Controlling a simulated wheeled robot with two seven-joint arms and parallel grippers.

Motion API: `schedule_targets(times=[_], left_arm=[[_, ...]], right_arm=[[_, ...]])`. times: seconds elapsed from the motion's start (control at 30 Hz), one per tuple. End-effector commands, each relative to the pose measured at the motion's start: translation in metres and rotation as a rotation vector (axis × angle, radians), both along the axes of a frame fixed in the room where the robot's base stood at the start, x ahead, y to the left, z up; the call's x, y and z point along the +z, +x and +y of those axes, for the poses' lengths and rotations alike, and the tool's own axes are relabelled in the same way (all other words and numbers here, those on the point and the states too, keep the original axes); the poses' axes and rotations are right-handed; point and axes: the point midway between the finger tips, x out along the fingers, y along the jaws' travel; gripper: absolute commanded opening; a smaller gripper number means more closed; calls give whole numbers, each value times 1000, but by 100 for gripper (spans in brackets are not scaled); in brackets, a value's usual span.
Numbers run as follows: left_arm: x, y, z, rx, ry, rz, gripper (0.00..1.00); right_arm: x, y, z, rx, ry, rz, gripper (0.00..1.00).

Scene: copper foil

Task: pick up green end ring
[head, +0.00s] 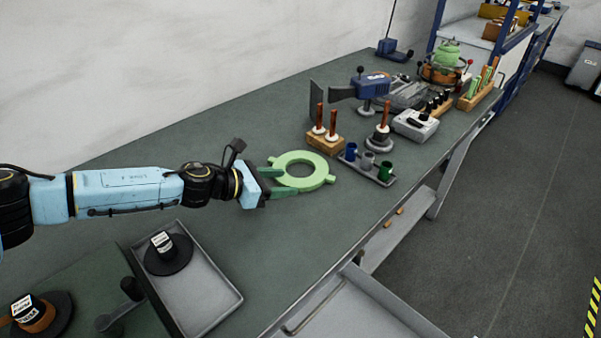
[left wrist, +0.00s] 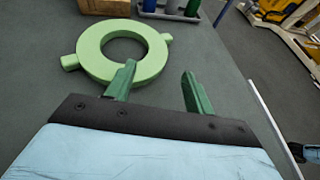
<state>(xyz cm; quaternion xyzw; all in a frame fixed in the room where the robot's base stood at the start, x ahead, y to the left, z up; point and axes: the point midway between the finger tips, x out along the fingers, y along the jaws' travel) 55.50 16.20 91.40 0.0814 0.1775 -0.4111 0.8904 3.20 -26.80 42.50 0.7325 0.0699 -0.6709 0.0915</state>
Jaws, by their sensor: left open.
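The green end ring (head: 304,183) is a flat, light green ring with short tabs, lying on the dark green bench top. It also shows in the left wrist view (left wrist: 92,60), ahead and to the left of the fingers. My left gripper (head: 277,181) is open at the near left side of the ring. In the left wrist view its two dark green fingers (left wrist: 158,85) are apart with nothing between them. The left finger overlaps the ring's near right edge there; I cannot tell whether they touch.
Beyond the ring stand a wooden block with copper rods (head: 325,143) and a grey tray with coloured cups (head: 368,170). A grey tray with a black spool (head: 215,304) lies at the lower left. The bench (head: 300,236) is clear in front of the ring.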

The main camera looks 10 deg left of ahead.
Motion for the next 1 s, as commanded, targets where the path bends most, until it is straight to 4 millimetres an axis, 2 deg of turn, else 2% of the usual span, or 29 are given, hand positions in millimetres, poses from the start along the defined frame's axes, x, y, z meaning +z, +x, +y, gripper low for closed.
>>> schedule_targets(times=[0.1, 0.33, 0.63, 0.93, 1.0], left_arm=[[-8, 11, -13, -1, 1, -1, 53], [-14, 21, -23, 0, 1, -1, 53], [-30, 47, -50, 0, 1, -1, 53], [-31, 50, -53, 1, 1, -1, 53], [-31, 50, -53, 1, 1, -1, 45]], right_arm=[[-4, 0, -6, 3, -8, 0, 32], [-7, -1, -16, 8, -22, 2, 32], [-18, -1, -24, 11, -32, 6, 32], [-18, 1, -26, 12, -34, 4, 32], [-18, 1, -26, 12, -34, 3, 32]])
